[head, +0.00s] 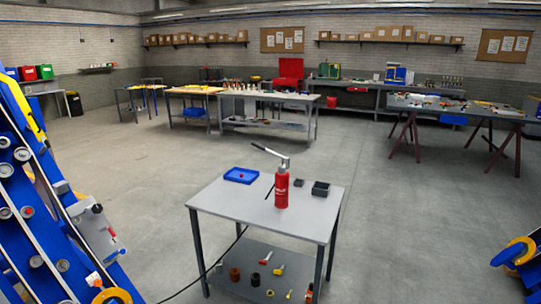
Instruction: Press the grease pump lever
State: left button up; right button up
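A red grease pump (281,190) stands upright on the grey table (225,201) in front of me in the head view. Its lever (268,151) sticks out from the pump's head and slants up to the left, raised clear of the table top. Nothing is touching the lever. Neither of my grippers can be made out in this view.
On the table are a blue tray (241,175), a thin dark rod (269,192) and a dark open box (320,189). Small tools and parts lie on its lower shelf. Blue machinery (50,225) fills the left side. Open floor surrounds the table; workbenches stand far behind.

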aim_at(261, 147)
jog(key=i+j+z, duration=0.15)
jog(key=i+j, duration=0.15)
jog(key=i, duration=0.3)
jog(key=i+j+z, duration=0.1)
jog(key=i+j, duration=0.25)
jog(key=i, duration=0.25)
jog(key=i+j+z, duration=0.15)
jog(key=i+j, duration=0.25)
jog(key=i, duration=0.2)
